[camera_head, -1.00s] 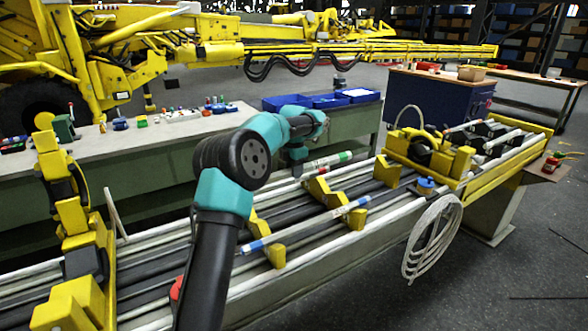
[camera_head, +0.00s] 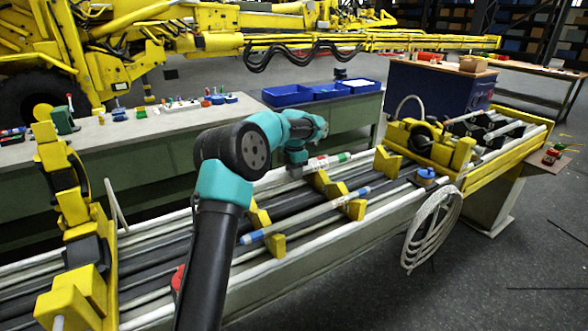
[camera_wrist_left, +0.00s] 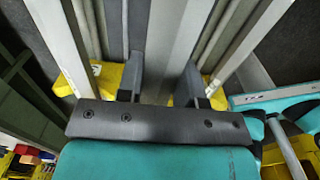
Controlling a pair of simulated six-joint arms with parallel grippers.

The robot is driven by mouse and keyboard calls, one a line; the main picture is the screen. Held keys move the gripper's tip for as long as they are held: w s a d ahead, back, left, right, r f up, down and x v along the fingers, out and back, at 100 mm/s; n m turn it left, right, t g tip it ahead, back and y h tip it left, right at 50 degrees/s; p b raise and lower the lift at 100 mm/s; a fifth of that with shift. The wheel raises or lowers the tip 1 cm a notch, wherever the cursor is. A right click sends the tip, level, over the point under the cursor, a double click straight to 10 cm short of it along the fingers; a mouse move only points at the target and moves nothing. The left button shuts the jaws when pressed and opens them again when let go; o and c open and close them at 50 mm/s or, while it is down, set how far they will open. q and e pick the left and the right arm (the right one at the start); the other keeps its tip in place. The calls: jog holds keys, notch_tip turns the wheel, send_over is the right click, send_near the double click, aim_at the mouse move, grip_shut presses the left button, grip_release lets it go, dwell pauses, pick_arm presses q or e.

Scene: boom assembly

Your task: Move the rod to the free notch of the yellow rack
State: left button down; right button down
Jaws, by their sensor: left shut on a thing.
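A white rod with red and green bands (camera_head: 328,162) shows in the head view by my left gripper (camera_head: 297,172). My left gripper is shut on this rod, pointing down. In the left wrist view, its two fingers (camera_wrist_left: 161,88) lie on either side of a broad grey bar (camera_wrist_left: 172,45), seen close up. The yellow rack has notched blocks, among them a rear middle block (camera_head: 322,184) and a rear right block (camera_head: 389,161). I cannot tell whether the held rod touches a notch. A second rod with blue bands (camera_head: 303,218) lies across front blocks. My right gripper is not in view.
Long grey and white bars (camera_head: 175,245) fill the bench under the rack. Yellow machinery (camera_head: 425,140) stands at its right end, a yellow upright (camera_head: 70,190) at its left. A coiled white hose (camera_head: 435,230) hangs at the front. Blue trays (camera_head: 288,95) stand behind.

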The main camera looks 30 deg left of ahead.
pick_arm(q)
jog(key=shift+f, duration=1.75)
jog(key=shift+f, duration=1.7)
jog(key=c, duration=0.7)
grip_release()
jog(key=shift+f, duration=0.1)
notch_tip(320, 180, up, 18)
jog(key=shift+f, duration=0.2)
jog(key=shift+d+f, duration=0.1)
